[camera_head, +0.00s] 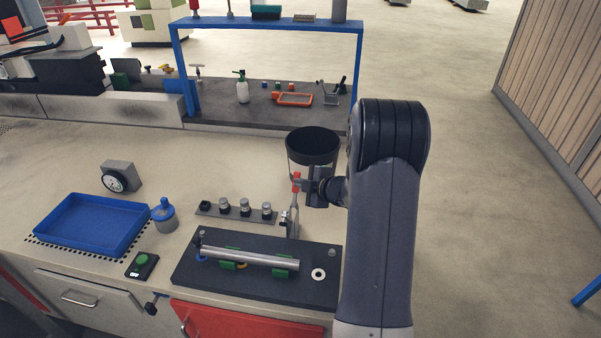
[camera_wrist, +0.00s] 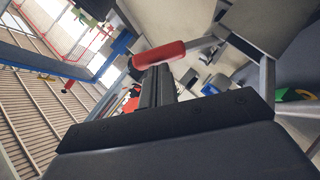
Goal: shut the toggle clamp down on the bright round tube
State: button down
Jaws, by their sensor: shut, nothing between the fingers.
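The bright round tube (camera_head: 250,257) lies level across green V-shaped supports (camera_head: 285,264) on a dark plate. The toggle clamp (camera_head: 290,222) stands at the plate's back edge, behind the tube's right part. Its red handle (camera_head: 296,181) points upward, and I see no part of the clamp on the tube. My gripper (camera_head: 306,184) is shut and empty, right beside the handle on its right. In the wrist view the red handle (camera_wrist: 160,53) lies across just past my closed fingertips (camera_wrist: 156,76); I cannot tell if they touch. The tube is not clear there.
The dark plate (camera_head: 200,280) also bears a white ring (camera_head: 318,274). A row of small knobs (camera_head: 245,207) stands behind it. A black bin (camera_head: 312,146) stands behind my gripper. A blue tray (camera_head: 95,225) and a blue-capped jar (camera_head: 164,215) stand left.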

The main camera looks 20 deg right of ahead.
jog(key=w+d+f+m+g+p, duration=0.1)
jog(key=w+d+f+p, duration=0.2)
jog(key=w+f+p, duration=0.1)
jog(key=shift+w+g+y+p, duration=0.35)
jog(key=shift+g+y+p, duration=0.05)
jog(key=shift+p, duration=0.25)
jog(key=shift+d, duration=0.15)
dwell(0.3)
dwell(0.4)
jog(key=b+v, duration=0.1)
jog(key=v, duration=0.9)
jog(key=shift+s+r, duration=0.25)
jog(key=shift+s, duration=0.05)
